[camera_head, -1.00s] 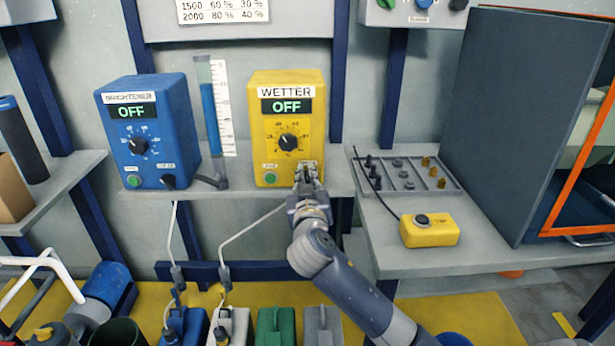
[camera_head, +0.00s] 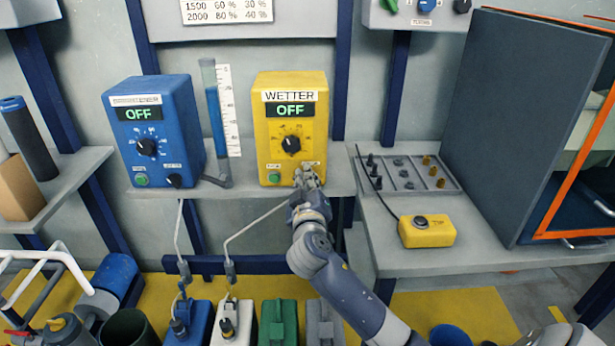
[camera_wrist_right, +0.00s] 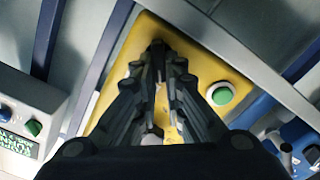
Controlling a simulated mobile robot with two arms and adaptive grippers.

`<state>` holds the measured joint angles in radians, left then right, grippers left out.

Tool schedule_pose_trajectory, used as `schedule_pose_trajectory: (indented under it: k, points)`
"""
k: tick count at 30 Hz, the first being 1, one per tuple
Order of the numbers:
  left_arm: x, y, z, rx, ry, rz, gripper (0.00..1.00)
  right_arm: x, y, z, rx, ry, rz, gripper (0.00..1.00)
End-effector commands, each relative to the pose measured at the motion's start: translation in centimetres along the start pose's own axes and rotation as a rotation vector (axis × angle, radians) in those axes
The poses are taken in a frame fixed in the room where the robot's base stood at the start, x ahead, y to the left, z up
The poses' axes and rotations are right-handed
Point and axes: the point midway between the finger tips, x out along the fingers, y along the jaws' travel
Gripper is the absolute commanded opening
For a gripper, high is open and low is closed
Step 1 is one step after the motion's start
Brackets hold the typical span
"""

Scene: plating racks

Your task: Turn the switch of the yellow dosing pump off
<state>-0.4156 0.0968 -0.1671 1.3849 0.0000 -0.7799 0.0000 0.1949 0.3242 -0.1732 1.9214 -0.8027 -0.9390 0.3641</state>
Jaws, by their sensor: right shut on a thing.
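The yellow dosing pump (camera_head: 264,155), labelled WETTER, stands upright on the grey shelf. Its display (camera_head: 289,110) reads OFF. Its black dial (camera_head: 291,145) is at mid-front and its green button (camera_head: 275,178) at the lower left. My right gripper (camera_head: 307,174) is at the pump's lower right corner, shut on the switch, which it hides. In the right wrist view, the gripper's fingers (camera_wrist_right: 160,60) come together in front of the yellow front (camera_wrist_right: 200,50), with the green button (camera_wrist_right: 222,95) to their right. My left gripper is not in view.
A blue pump (camera_head: 185,110), also reading OFF, stands to the left, with a level tube (camera_head: 214,110) between the pumps. At right, a yellow button box (camera_head: 427,236) and a grey tray (camera_head: 400,187) sit on a bench. Several canisters stand below the shelf.

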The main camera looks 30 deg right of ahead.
Motion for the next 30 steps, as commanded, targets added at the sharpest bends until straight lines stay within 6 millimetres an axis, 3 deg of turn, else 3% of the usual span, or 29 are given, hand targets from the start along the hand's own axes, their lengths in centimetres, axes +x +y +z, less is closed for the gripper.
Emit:
schedule_pose_trajectory:
  k: [13,14,16,26,30]
  points:
    - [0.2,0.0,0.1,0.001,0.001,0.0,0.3,0.0,0.0,0.0,-0.011,0.001,0.0,0.0]
    - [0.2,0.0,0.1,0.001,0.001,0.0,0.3,0.0,0.0,0.0,-0.011,0.001,0.0,0.17]
    - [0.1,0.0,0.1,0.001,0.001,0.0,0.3,0.0,0.0,0.0,-0.011,0.001,0.0,0.3]
    - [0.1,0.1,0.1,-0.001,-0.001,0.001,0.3,-0.1,0.0,0.0,-0.009,0.001,0.0,0.3]
    - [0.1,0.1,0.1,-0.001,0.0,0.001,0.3,-1.0,-0.1,0.1,-0.009,0.0,-0.001,0.3]
